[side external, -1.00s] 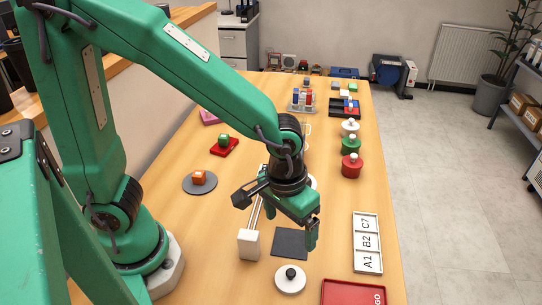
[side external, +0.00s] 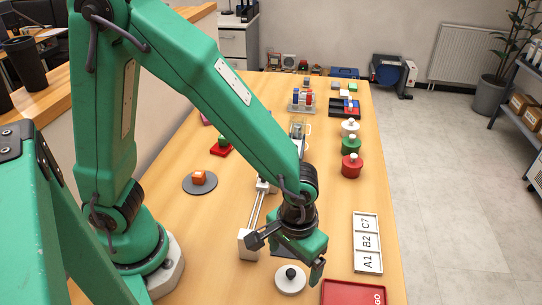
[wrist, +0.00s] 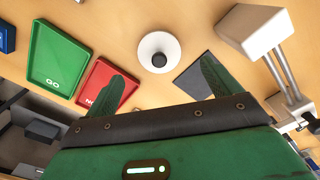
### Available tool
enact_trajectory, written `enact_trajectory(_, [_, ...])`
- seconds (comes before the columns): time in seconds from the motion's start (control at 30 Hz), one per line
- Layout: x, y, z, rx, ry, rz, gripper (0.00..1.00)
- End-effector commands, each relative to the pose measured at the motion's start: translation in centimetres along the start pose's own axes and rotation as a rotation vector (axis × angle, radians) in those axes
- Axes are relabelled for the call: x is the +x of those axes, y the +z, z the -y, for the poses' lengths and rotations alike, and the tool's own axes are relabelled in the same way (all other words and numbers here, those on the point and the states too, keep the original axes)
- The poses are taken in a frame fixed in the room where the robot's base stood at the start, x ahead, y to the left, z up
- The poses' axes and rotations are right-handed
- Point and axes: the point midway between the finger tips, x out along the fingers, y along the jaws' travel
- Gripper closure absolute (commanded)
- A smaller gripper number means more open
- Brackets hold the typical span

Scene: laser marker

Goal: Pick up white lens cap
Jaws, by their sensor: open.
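The white lens cap (side external: 290,279) is a round white disc with a black knob, lying flat on the table near the front. It also shows in the wrist view (wrist: 148,43), whole and clear of anything, just beyond my fingertips. My gripper (side external: 304,270) points down and is above the table, close behind and to the right of the cap in the side view. In the wrist view my gripper (wrist: 165,78) has its two green fingers spread, with nothing between them. One finger is mostly hidden in the side view.
A dark square plate (wrist: 192,82) lies beside the cap. A white block with rails (side external: 247,244) stands to its left in the side view. A red tray (side external: 352,293) is at the right front; a green tray (wrist: 58,58) adjoins it. A labelled rack (side external: 367,243) lies farther right.

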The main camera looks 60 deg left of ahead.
Motion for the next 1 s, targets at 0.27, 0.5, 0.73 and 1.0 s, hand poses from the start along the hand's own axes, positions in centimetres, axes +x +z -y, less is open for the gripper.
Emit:
enact_trajectory(0.27, [0.4,0.0,0.0,0.0,-0.001,0.001,0.1])
enact_trajectory(0.5, [2.4,-0.1,0.1,0.0,-0.003,0.003,0.1])
enact_trajectory(0.73, [4.5,-0.1,0.1,0.0,-0.002,0.002,0.1])
enact_trajectory(1.0, [5.3,-0.1,0.1,0.0,0.0,0.0,0.1])
